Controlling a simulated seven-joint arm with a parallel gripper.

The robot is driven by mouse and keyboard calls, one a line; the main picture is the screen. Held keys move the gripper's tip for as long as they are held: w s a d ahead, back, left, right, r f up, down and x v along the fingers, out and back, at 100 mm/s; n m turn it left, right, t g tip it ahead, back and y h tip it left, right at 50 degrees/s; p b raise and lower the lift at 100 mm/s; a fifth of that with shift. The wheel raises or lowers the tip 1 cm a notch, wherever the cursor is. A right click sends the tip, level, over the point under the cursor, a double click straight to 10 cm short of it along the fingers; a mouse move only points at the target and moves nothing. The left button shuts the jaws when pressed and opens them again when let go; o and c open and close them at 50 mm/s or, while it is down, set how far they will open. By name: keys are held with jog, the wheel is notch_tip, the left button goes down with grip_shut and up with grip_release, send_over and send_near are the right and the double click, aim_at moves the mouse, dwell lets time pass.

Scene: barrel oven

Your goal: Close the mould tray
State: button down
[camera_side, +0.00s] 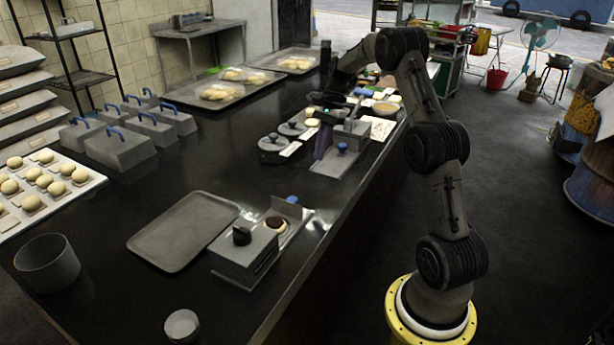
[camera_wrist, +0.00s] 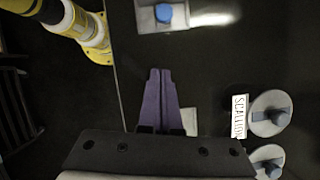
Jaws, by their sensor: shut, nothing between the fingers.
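The mould is a grey box (camera_side: 247,262) with a dark knob on top, near the front of the black counter. Its mould tray (camera_side: 297,211) is slid out of the box's far side. A round pale piece with a dark filling (camera_side: 276,224) lies in it. The tray's end panel carries a blue knob (camera_side: 292,199); what looks like this tray (camera_wrist: 145,22) and knob (camera_wrist: 163,13) shows at the top of the wrist view. My gripper (camera_side: 321,152), with purple fingers (camera_wrist: 159,75), is shut and empty, beyond the tray and apart from it.
A grey block with a blue knob (camera_side: 335,161) stands close by my gripper. Lidded pots (camera_side: 272,146) stand to its left; a label reads SCALLION (camera_wrist: 239,117). An empty grey tray (camera_side: 183,232) lies left of the mould. Counter between gripper and mould tray is mostly bare.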

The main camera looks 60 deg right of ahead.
aim_at(276, 219)
jog(key=x, duration=0.9)
jog(key=a, duration=0.3)
jog(key=shift+w+f, duration=0.25)
jog(key=shift+w, duration=0.1)
jog(key=shift+w+a, duration=0.1)
jog(key=shift+a, duration=0.5)
jog(key=shift+a, duration=0.15)
jog(key=a, duration=1.2)
jog(key=shift+a, duration=0.2)
